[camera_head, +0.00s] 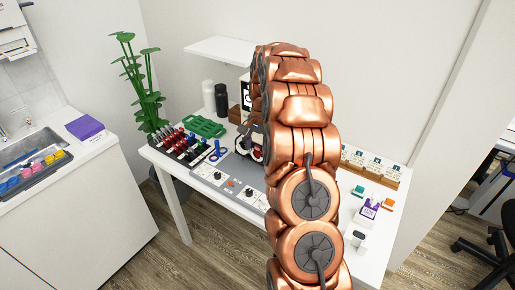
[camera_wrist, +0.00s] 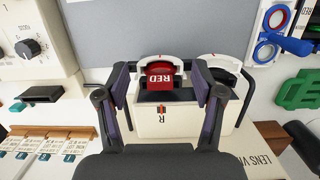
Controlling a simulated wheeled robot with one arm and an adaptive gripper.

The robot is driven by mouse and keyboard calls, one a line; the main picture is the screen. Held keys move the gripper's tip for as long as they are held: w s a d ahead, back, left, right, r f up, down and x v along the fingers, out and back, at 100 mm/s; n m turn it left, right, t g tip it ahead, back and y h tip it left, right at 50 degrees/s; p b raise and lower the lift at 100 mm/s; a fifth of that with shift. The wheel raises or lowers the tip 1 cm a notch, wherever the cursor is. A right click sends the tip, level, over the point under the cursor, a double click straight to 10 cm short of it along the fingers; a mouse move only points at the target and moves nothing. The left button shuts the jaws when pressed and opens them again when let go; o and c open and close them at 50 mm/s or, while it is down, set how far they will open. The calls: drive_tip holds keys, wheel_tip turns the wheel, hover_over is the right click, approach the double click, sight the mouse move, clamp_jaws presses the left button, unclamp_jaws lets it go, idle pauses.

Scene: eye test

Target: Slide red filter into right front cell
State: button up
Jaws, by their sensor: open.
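The red filter (camera_wrist: 160,76), marked RED, stands between my two fingers in the wrist view. My gripper (camera_wrist: 160,69) is open, one finger on each side of it with gaps. A white arched rim (camera_wrist: 150,60) curves around the filter's far side. A white box marked R (camera_wrist: 162,121), with a dark opening, lies just below the filter in the picture. I cannot tell whether the filter is seated in a cell. A second white arch (camera_wrist: 232,62) stands to the right. In the head view, my copper arm hides much of this spot.
A green tray (camera_head: 205,126), two bottles (camera_head: 221,98) and a plant (camera_head: 140,85) stand farther back. Labelled cards (camera_head: 372,165) and small items line the table's right side.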

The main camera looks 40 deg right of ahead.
wheel_tip(320, 180, up, 12)
drive_tip(key=d, duration=0.1)
drive_tip(key=shift+w+d, duration=0.3)
drive_tip(key=shift+d, duration=0.05)
idle(0.4)
idle(0.4)
